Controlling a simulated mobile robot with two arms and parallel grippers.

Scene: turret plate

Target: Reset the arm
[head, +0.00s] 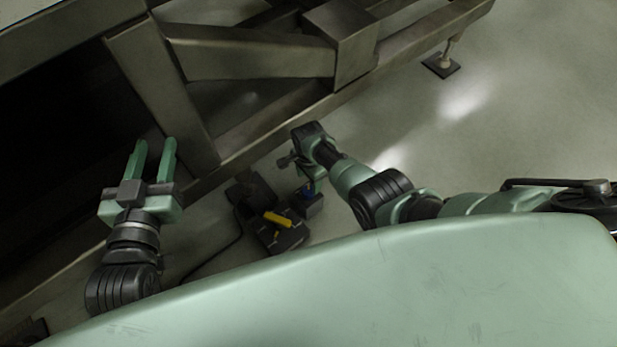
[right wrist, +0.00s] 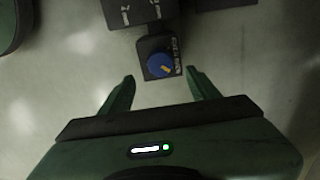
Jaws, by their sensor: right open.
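My left gripper (head: 152,160) is on the left of the head view, its two green fingers parallel with a gap between them. Nothing shows between them. My right gripper (head: 309,175) hangs near the middle of the head view, its fingers partly hidden there by the wrist. In the right wrist view the right gripper (right wrist: 158,85) is open and empty. A small dark box with a blue knob (right wrist: 160,66) lies just beyond the fingertips, apart from them. The knob carries a yellow mark. The box also shows in the head view (head: 311,206), beside my right gripper.
A dark device with a yellow handle (head: 279,219) stands on the floor between my arms, with a cable running left. A metal frame (head: 265,143) crosses behind both grippers. A frame foot (head: 441,66) stands at upper right. Open floor (head: 540,100) lies to the right.

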